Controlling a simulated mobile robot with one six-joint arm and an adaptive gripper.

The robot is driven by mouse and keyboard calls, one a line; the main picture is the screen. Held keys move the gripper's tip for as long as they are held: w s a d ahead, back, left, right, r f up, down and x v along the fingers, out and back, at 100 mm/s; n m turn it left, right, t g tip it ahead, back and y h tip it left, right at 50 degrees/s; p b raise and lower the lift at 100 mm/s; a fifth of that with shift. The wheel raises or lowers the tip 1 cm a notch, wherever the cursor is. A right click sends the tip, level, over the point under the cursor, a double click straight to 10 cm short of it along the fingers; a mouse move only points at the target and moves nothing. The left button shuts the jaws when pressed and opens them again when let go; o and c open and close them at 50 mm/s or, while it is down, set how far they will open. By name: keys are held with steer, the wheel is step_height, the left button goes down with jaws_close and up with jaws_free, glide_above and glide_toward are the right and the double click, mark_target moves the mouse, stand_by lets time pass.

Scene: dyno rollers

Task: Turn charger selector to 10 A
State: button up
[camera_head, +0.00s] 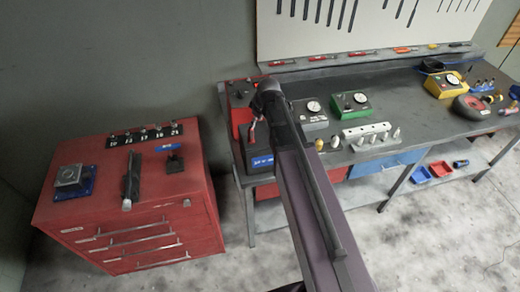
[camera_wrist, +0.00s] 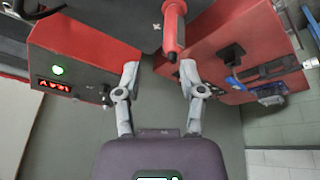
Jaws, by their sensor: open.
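A red box with a lit green light and a red display, which looks like the charger (camera_wrist: 75,75), is at the left of the wrist view. Small dark controls show at the right end of its face; which one is the selector and where it points are too small to tell. In the head view a red box (camera_head: 240,92) at the bench's left end seems to be the same unit, partly hidden by my arm. My gripper (camera_wrist: 158,68) is open and empty, its left finger close to the box's right end; contact cannot be told.
A red-handled tool or clamp (camera_wrist: 173,30) hangs over the gap near my fingers. A red drawer cabinet (camera_head: 140,215) with tools on top stands left of the bench. The workbench (camera_head: 390,92) holds several meters and sockets. Grey floor lies between cabinet and bench.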

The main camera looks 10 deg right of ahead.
steer(key=s+f+m+g+b, duration=0.1)
steer(key=s+f+m+b, duration=0.1)
steer(key=s+f+b, duration=0.3)
steer(key=shift+s+a+f+b, duration=0.15)
steer(key=shift+a+f+b, duration=0.3)
steer(key=shift+f, duration=0.65)
steer(key=shift+d+h, duration=0.15)
steer(key=shift+h, duration=0.15)
